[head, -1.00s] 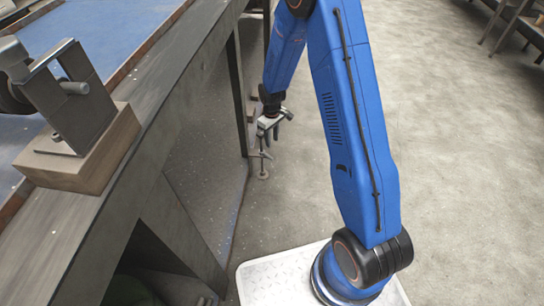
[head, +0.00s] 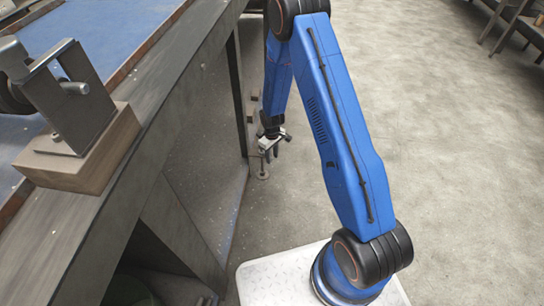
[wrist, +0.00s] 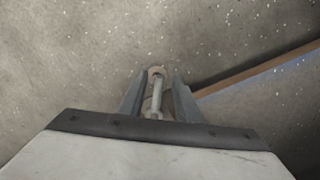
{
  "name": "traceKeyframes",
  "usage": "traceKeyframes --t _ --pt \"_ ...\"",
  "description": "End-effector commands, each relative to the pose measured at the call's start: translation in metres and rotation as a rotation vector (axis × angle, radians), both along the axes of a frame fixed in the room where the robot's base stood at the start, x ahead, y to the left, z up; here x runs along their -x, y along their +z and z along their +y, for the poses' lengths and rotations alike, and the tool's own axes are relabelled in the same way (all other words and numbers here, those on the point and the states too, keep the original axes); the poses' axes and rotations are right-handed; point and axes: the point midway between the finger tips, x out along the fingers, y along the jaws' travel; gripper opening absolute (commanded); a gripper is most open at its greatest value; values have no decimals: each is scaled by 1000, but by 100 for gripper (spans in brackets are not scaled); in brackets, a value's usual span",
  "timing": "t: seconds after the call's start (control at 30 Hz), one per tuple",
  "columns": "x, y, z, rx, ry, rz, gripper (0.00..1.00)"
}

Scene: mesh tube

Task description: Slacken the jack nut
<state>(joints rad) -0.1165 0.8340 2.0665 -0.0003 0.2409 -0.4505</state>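The jack (head: 263,174) stands on the concrete floor beside the bench leg; its round foot and part of its thin stem show in the head view. My gripper (head: 269,153) points down over its upper part and hides the nut there. In the wrist view, my gripper (wrist: 158,100) has its two grey fingers apart. A pale metal bar of the jack (wrist: 157,100) lies between them, with a round disc-like part beyond its far end. I see gaps beside the bar, so the fingers do not look closed on it. I cannot make out the nut clearly.
The bench (head: 150,110) runs along the left, with a dark side panel and legs close to my gripper. A wooden block with a metal bracket (head: 75,130) sits on its edge. The floor (head: 430,150) to the right is open.

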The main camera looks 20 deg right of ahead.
Motion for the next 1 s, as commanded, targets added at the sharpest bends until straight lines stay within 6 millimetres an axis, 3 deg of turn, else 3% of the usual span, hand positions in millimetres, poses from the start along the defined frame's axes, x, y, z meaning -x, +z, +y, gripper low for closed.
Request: traceKeyframes --t 0.2,0.33,0.37,0.77,1.0 --pt "0 0 0 0 0 0 31" --pt "0 0 0 0 0 0 2" --pt "0 0 0 0 0 0 0" --pt "-2 0 -2 0 38 0 0" --pt "-8 0 -10 0 175 0 0"
